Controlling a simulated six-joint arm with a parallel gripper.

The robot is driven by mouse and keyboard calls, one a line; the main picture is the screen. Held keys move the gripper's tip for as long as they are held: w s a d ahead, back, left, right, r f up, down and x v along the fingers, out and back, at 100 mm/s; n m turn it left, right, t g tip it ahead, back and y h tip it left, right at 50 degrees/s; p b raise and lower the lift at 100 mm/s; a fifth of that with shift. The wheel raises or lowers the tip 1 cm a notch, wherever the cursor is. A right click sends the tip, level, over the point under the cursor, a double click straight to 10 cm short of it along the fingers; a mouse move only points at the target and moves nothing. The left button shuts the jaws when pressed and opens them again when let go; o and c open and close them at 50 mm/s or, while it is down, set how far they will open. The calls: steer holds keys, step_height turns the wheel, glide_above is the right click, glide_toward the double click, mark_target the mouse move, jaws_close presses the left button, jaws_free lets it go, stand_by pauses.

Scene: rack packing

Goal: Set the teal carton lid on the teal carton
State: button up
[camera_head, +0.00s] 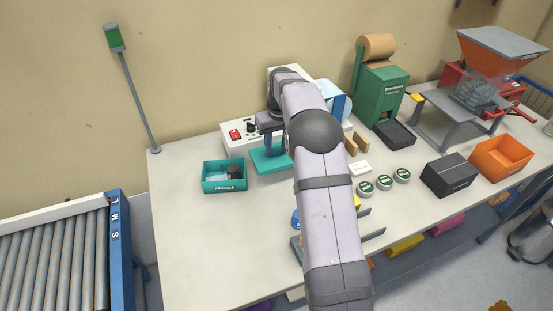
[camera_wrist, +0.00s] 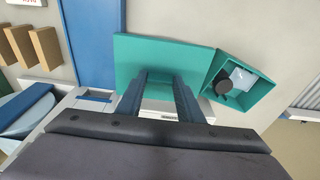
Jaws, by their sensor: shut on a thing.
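The teal carton (camera_head: 212,187) stands open on the table, left of my arm, with "FRAGILE" on its front wall. A dark round item and a pale item lie inside it; it also shows in the wrist view (camera_wrist: 262,94). The teal carton lid (camera_head: 262,163) is a flat plate just right of the carton. My gripper (camera_wrist: 160,78) is shut on the lid, which fills the middle of the wrist view (camera_wrist: 165,48). The lid's edge appears beside the carton, not over it. Its height above the table is hard to tell.
A white control box (camera_head: 236,136) with a red switch stands behind the lid. Several round tins (camera_head: 383,183), a black box (camera_head: 450,174) and an orange bin (camera_head: 502,157) stand to the right. The table left and in front of the carton is clear.

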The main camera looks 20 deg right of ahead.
mark_target(276, 149)
steer(key=shift+a+r, duration=0.1)
steer(key=shift+r, duration=1.5)
steer(key=w+a+r+m+p, duration=0.1)
steer(key=a+r, duration=0.1)
steer(key=a, duration=0.6)
steer(key=w+a+r+m+p, duration=0.1)
steer(key=a+r+m, duration=0.1)
steer(key=a, duration=0.7)
steer(key=shift+w+r, duration=0.2)
steer(key=shift+r, duration=0.65)
steer(key=shift+f+p, duration=0.1)
steer(key=shift+p, duration=0.2)
steer(key=shift+f+p, duration=1.35)
steer(key=shift+f, duration=3.55)
steer(key=shift+f+b, duration=0.3)
steer(key=shift+f, duration=0.3)
